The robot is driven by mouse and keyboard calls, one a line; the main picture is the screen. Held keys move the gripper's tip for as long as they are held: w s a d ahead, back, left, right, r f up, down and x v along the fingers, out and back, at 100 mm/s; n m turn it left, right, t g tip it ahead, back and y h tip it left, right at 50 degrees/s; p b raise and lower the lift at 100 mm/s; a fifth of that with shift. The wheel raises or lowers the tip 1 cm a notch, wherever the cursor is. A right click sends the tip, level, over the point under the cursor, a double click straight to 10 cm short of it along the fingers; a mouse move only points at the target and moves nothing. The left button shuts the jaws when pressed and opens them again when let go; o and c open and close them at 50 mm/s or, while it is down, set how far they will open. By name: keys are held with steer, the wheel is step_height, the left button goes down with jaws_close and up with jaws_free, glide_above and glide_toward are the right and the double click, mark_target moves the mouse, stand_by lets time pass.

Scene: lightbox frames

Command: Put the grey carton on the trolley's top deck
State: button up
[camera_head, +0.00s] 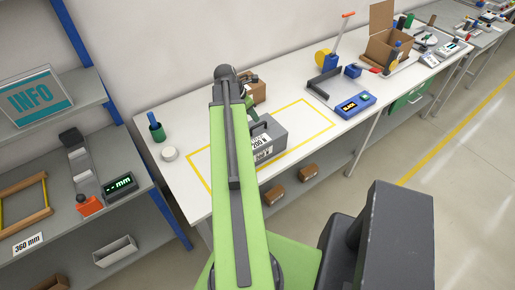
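A dark grey box (274,134) with white labels, one reading about "200 N", stands on the white bench (330,140) inside a yellow taped rectangle. It is the closest match to a grey carton in view, but I cannot tell for sure that it is the carton. My green arm crosses in front of it and hides its left side. A dark part shows above the box beside the arm; I cannot tell what it is. My gripper's fingers do not show. No trolley deck can be made out.
A grey shelf rack (75,223) with blue posts stands at left. A blue device (355,105) lies right of the tape. Small brown boxes (308,173) sit below. The floor at right is clear.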

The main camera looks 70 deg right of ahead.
mark_target(258, 125)
steer(key=b+x, duration=0.2)
steer(key=x, duration=0.2)
steer(key=shift+f+b, duration=0.25)
steer(key=shift+b, duration=0.1)
steer(key=shift+d+f, duration=0.1)
steer(key=shift+f, duration=0.1)
steer(key=shift+r, duration=0.1)
steer(key=b+x, duration=0.5)
steer(key=shift+w+f, duration=0.15)
steer(key=shift+f, duration=0.1)
steer(key=shift+r, duration=0.15)
jaws_close()
stand_by(0.3)
